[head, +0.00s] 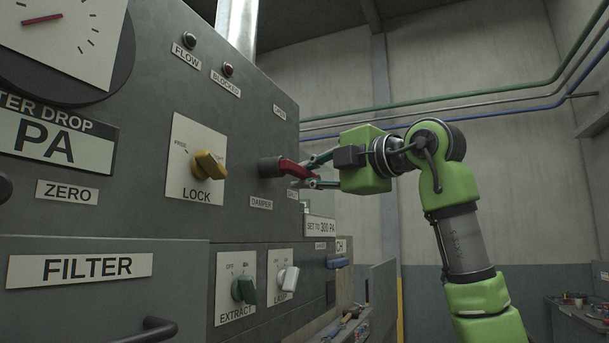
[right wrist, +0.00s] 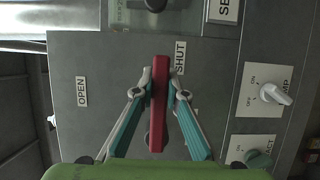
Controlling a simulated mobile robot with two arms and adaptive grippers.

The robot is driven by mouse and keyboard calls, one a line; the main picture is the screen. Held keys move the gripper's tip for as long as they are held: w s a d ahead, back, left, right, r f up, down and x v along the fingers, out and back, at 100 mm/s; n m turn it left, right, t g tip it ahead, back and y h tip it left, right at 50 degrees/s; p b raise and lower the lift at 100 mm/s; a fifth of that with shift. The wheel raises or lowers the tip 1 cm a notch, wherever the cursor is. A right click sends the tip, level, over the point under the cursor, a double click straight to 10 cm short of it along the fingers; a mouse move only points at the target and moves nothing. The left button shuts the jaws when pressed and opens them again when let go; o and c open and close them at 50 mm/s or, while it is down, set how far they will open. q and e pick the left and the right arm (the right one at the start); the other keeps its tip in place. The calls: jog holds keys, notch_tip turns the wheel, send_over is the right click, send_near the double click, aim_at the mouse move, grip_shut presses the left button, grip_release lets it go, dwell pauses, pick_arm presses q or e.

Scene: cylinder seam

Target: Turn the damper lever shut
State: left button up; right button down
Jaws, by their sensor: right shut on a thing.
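The red damper lever (head: 292,167) sticks out from a dark round hub on the grey panel, above the DAMPER label (head: 261,203). In the right wrist view the lever (right wrist: 158,105) lies between the two fingers, close beside the SHUT label (right wrist: 180,57); the OPEN label (right wrist: 82,92) is farther off to the left. My right gripper (head: 314,171) is shut on the lever's outer part, and its fingertips (right wrist: 160,88) press on both sides. My left gripper is not in view.
A yellow LOCK knob (head: 209,165) is left of the lever. The green EXTRACT knob (head: 244,289) and white LAMP knob (head: 287,279) are below. A pressure gauge (head: 62,35) with a red needle is at upper left. Open space lies around my right arm.

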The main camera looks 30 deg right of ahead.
jog(key=shift+f, duration=0.2)
jog(key=c, duration=2.2)
grip_release()
jog(key=shift+o, duration=1.1)
jog(key=shift+r, duration=0.1)
jog(key=v, duration=1.2)
jog(key=shift+d, duration=0.1)
